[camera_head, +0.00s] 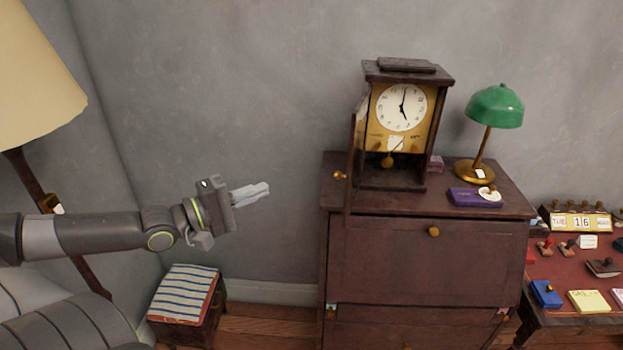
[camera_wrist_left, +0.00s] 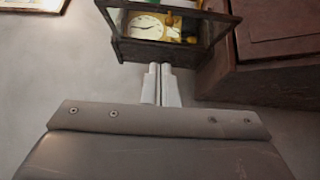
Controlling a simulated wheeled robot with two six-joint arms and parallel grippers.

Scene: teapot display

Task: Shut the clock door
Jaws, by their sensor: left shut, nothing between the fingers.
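The clock (camera_head: 397,125) is a dark wooden case with a white dial and a brass pendulum, standing upright on a cabinet. Its door (camera_head: 352,150) stands open at the case's left side, seen nearly edge-on, with a small brass knob (camera_head: 339,175) low on it. My left gripper (camera_head: 262,188) is shut and empty, left of the door and apart from it. In the left wrist view, its fingertips (camera_wrist_left: 160,70) point toward the clock, whose dial (camera_wrist_left: 146,26) shows beyond them behind dark framing. My right gripper is not in view.
The wooden cabinet (camera_head: 400,250) also carries a green lamp (camera_head: 495,108) and a purple box (camera_head: 470,197). A striped stool (camera_head: 186,293) stands low at left, below my left arm. A lampshade (camera_head: 35,80) is at upper left. Free air lies between gripper and cabinet.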

